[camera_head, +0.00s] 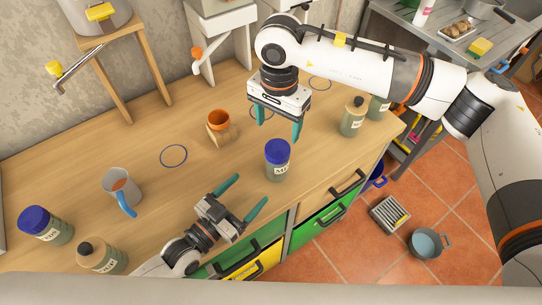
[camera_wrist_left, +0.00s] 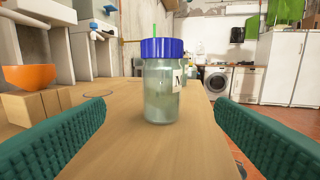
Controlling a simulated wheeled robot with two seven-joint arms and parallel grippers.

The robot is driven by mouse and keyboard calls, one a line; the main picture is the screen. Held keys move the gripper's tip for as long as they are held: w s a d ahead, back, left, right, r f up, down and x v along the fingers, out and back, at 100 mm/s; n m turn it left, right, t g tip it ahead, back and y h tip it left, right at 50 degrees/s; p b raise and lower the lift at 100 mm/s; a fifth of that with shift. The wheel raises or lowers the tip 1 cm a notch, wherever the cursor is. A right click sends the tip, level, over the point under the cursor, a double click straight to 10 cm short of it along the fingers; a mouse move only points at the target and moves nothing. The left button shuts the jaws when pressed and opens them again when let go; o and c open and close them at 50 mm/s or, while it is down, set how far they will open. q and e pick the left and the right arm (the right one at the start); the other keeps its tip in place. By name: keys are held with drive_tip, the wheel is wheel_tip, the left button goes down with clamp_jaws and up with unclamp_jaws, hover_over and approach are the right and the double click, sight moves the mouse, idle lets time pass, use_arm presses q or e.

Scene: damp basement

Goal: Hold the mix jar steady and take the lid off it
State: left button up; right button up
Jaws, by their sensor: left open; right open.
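The mix jar (camera_head: 277,172) stands upright on the wooden workbench, a clear greenish jar with a partly visible label. Its blue lid (camera_head: 278,147) is on it. My left gripper (camera_head: 250,190) is open and low over the bench, pointing at the jar from the left and front, apart from it. In the left wrist view the jar (camera_wrist_left: 161,95) stands ahead, centred between the open fingers (camera_wrist_left: 161,110). My right gripper (camera_head: 278,130) is open and empty, pointing down above and behind the jar. A green fingertip shows above the lid in the left wrist view.
A grey mug (camera_head: 122,187) and a blue-lidded jar (camera_head: 45,225) stand left, with a stoppered jar (camera_head: 100,256) in front. An orange bowl (camera_head: 219,119) sits on a wooden block. Another stoppered jar (camera_head: 352,118) stands right. The bench's front edge is close to the mix jar.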

sight(269, 170)
use_arm(q)
drive_tip(key=x, duration=1.1)
drive_tip(key=shift+d, duration=0.2)
use_arm(e)
drive_tip(key=shift+s, duration=0.1)
use_arm(q)
drive_tip(key=shift+c, duration=0.6)
